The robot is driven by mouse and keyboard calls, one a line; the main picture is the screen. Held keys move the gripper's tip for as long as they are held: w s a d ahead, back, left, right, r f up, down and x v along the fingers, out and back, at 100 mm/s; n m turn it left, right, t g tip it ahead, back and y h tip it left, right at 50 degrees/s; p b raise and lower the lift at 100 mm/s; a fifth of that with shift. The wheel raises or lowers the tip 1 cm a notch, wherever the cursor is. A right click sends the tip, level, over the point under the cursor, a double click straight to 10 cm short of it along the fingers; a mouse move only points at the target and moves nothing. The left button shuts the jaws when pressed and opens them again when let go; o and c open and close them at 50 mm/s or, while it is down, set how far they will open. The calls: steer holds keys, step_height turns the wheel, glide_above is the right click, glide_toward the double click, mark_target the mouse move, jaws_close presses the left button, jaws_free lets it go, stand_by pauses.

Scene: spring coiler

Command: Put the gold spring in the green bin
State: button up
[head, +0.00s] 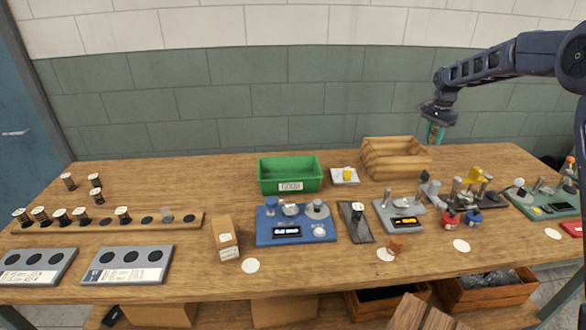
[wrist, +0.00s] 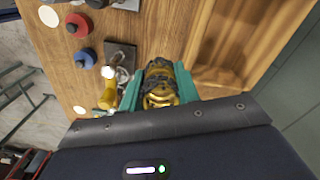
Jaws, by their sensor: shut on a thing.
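The gold spring (wrist: 160,92) sits between the teal fingers of my gripper (wrist: 158,88) in the wrist view, and the fingers are shut on it. In the head view my gripper (head: 436,134) is raised above the back right of the table, up and to the right of the wooden crate. The spring is too small to make out there. The green bin (head: 268,186) stands at the back middle of the table, well left of my gripper, with a white label on its front. Its floor is mostly hidden. The bin is not seen in the wrist view.
A wooden crate (head: 395,171) lies between the bin and my gripper. A small white tray with a yellow thing (head: 347,174) stands right of the bin. A blue device (head: 265,238) stands in front. Several spools and devices fill the table (head: 160,180).

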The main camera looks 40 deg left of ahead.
steer(key=s+a+f+n, duration=0.1)
steer(key=s+a+n, duration=0.3)
steer(key=s+a, duration=1.25)
steer(key=s+a+f+n, duration=0.1)
steer(key=s+a+n, duration=0.3)
steer(key=s+a, duration=1.25)
steer(key=w+a+f, duration=0.1)
steer(key=f, duration=0.5)
steer(key=w+a+f, duration=0.1)
steer(key=f, duration=0.5)
steer(key=w+a+f, duration=0.1)
steer(key=w+f, duration=0.1)
steer(key=f, duration=0.4)
steer(key=shift+a+f, duration=0.4)
steer(key=shift+f, duration=0.15)
steer(key=o, duration=1)
step_height(320, 180, up, 12)
steer(key=shift+r, duration=0.2)
